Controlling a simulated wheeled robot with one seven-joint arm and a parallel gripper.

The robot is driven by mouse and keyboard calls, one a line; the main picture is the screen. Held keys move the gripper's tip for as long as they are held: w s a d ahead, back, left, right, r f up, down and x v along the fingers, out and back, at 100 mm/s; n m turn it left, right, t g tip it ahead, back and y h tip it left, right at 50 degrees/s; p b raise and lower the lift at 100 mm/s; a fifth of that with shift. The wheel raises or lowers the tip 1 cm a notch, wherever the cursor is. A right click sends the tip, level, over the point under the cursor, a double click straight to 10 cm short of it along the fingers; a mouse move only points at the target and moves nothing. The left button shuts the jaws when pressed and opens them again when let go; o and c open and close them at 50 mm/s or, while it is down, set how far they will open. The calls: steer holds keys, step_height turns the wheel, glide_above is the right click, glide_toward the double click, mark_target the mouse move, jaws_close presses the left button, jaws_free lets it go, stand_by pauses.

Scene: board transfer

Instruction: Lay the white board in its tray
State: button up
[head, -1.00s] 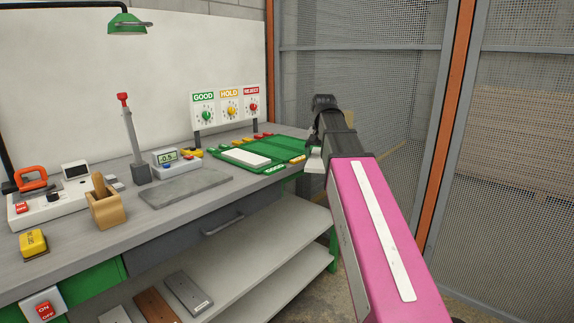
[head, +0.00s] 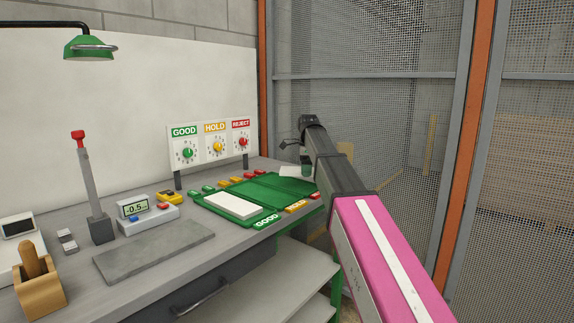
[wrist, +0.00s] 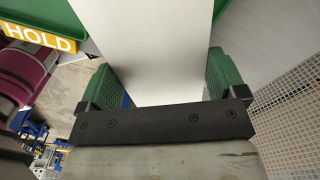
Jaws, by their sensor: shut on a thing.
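My gripper (head: 306,167) is at the far right end of the bench, partly hidden behind my arm. In the wrist view its two green fingers are shut on a white board (wrist: 160,45), which extends away between them. A pale edge of this board (head: 288,170) shows beside the gripper in the head view, near the far edge of the green HOLD tray (head: 292,186). I cannot tell its height above the tray. Another white board (head: 235,206) lies in the green GOOD tray (head: 262,219), to the left.
A GOOD, HOLD and REJECT dial panel (head: 212,146) stands behind the trays. A grey slab (head: 155,252), a small meter (head: 148,218) and a red-topped post (head: 90,190) are to the left. A wire mesh fence (head: 400,110) is to the right.

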mark_target(287, 184)
steer(key=w+a+m, duration=0.1)
steer(key=a+m, duration=0.1)
steer(key=w+a+m, duration=0.2)
steer(key=a, duration=0.1)
steer(key=w+a+m, duration=0.2)
steer(key=shift+a+r, duration=0.15)
steer(key=shift+a, duration=0.25)
steer(key=shift+a+m, duration=0.3)
steer(key=shift+m, duration=0.1)
steer(key=shift+f, duration=3.1)
steer(key=shift+f, duration=0.35)
steer(key=o, duration=0.8)
step_height(287, 184, up, 11)
steer(key=shift+f, duration=0.1)
